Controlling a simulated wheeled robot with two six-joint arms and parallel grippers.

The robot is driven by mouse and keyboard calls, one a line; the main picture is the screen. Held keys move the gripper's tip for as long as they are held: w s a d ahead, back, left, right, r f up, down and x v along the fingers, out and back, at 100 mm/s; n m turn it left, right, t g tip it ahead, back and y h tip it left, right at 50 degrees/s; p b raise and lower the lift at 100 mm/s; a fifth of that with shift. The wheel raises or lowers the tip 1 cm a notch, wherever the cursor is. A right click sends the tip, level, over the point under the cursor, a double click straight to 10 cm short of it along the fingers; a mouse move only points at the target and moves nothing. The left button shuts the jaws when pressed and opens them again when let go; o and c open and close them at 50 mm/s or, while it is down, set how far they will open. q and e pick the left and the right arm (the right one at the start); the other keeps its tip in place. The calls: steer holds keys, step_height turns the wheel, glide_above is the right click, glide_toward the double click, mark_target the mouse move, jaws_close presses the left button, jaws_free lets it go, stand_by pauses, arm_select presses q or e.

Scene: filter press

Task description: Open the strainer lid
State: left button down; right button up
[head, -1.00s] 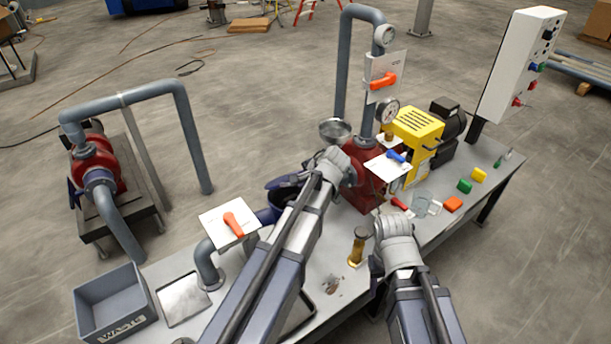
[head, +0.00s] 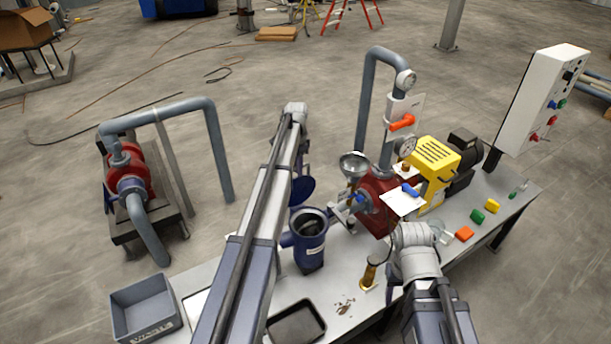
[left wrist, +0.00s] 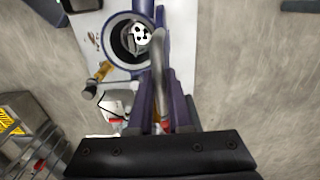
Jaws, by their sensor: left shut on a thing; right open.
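The dark blue strainer (head: 308,248) stands upright on the bench with its mouth uncovered. Its open round mouth also shows in the left wrist view (left wrist: 112,40), with a pale, dark-spotted piece inside. The round blue lid (head: 303,189) is raised, tilted well away from the mouth on its far side and partly behind my left arm. My left gripper (head: 303,150) is shut at the lid, above and beyond the strainer. The exact grip on its handle is hidden in the head view. My right gripper (head: 412,238) is open, near the bench's front edge; its fingers are largely hidden.
A brass cylinder (head: 370,273) stands right of the strainer. A red pump (head: 377,205) with a grey pipe and a yellow guard (head: 433,165) is behind it. A black tray (head: 297,322) and grey bin (head: 145,308) lie front left. Small coloured blocks lie at right.

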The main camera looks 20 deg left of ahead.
arm_select(q)
steer(key=shift+w+a+f, duration=0.15)
steer(key=shift+w+a, duration=0.75)
steer(key=shift+a, duration=0.25)
steer(key=shift+w+a+f, duration=0.1)
steer(key=shift+w+a, duration=0.75)
steer(key=shift+a, duration=0.25)
steer(key=c, duration=0.8)
jaws_free()
steer(key=shift+c, duration=0.2)
step_height(320, 180, up, 8)
steer(key=p, duration=0.7)
steer(key=shift+f, duration=0.1)
